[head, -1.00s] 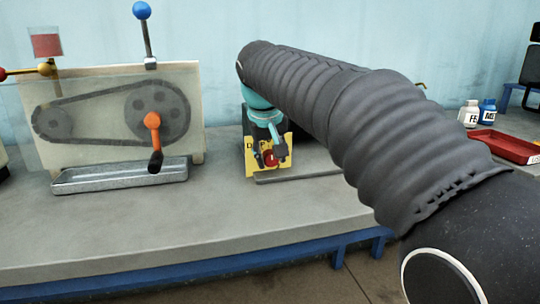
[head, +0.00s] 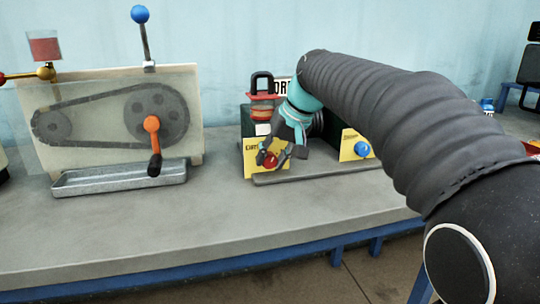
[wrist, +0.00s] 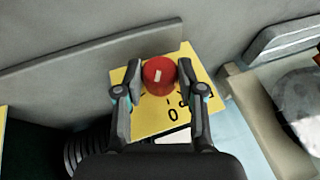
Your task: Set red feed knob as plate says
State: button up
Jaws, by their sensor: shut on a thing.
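The red feed knob (wrist: 159,76) sits on a yellow plate (wrist: 145,116) and has a short white pointer mark on its face. My gripper (wrist: 160,72) is shut around it, one finger on each side. The plate carries dark marks, with a 0 readable; the others are partly hidden by my fingers. In the head view the red knob (head: 270,160) is low on the machine's front, on the yellow plate (head: 251,158), whose lettering is partly covered. My gripper (head: 272,156) reaches it from the upper right, tilted.
A blue knob (head: 362,149) on another yellow plate is to the right. A red-and-black padlock-like part (head: 263,95) stands above. The bench front is clear.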

jog(key=y, duration=0.1)
jog(key=y+b, duration=0.1)
jog(key=y, duration=0.2)
jog(key=shift+w+d+f+m+g, duration=0.1)
jog(key=shift+d+f+m+g, duration=0.2)
jog(key=shift+m, duration=0.1)
jog(key=shift+m+g+y+b, duration=0.3)
jog(key=shift+y+b, duration=0.3)
jog(key=shift+y, duration=0.4)
jog(key=o, duration=1.1)
jog(key=shift+o, duration=0.2)
jog(key=shift+r, duration=0.1)
